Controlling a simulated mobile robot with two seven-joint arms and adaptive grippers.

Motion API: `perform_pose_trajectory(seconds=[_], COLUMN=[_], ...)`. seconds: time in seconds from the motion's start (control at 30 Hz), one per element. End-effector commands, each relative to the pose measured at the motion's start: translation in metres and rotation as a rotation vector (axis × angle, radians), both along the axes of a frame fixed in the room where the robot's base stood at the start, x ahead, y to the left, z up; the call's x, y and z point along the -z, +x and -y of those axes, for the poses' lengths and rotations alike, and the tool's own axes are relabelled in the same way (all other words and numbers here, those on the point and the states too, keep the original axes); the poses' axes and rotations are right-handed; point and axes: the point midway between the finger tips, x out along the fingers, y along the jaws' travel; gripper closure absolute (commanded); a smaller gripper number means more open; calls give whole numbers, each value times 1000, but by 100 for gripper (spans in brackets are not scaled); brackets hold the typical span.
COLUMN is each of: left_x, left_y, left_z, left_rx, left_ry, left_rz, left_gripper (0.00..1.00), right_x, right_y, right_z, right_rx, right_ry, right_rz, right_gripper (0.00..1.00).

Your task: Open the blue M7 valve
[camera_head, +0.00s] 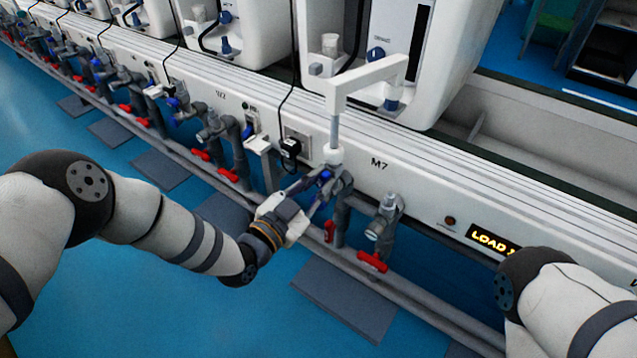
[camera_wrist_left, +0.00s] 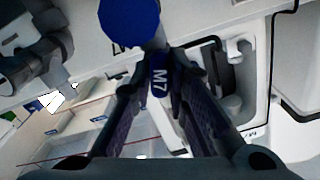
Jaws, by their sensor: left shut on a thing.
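The blue M7 valve (camera_head: 326,175) sits on a grey pipe fitting in front of the white panel, left of the printed M7 label (camera_head: 379,164). My left gripper (camera_head: 319,186) reaches it from the lower left, and its fingers close around the blue handle. In the left wrist view, the blue handle marked M7 (camera_wrist_left: 158,84) lies between the two fingers of my left gripper (camera_wrist_left: 161,78). A round blue part (camera_wrist_left: 130,20) shows above it. The fingers partly hide the valve. Part of my right arm shows at the right edge, but its gripper is out of view.
Red-handled taps (camera_head: 372,262) sit on the lower pipe close to my left gripper. A grey fitting (camera_head: 384,225) stands right of the valve. A white bracket (camera_head: 365,80) rises above it. More valves line the panel to the left. The blue floor (camera_head: 200,310) in front is open.

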Motion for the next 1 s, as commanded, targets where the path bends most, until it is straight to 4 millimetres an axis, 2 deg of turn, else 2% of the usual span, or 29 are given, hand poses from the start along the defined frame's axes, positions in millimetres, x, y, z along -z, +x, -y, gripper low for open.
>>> perform_pose_trajectory(seconds=[0.5,1.0], left_x=[1,0], left_y=[0,0], left_z=[0,0], left_rx=[0,0], left_ry=[-253,-301], left_rz=[-185,-220], left_gripper=[100,100], right_x=[3,4], right_y=[-1,-2], right_z=[0,0], right_rx=[-1,-1], right_ry=[1,1], right_rz=[-6,-6], right_gripper=[56,56])
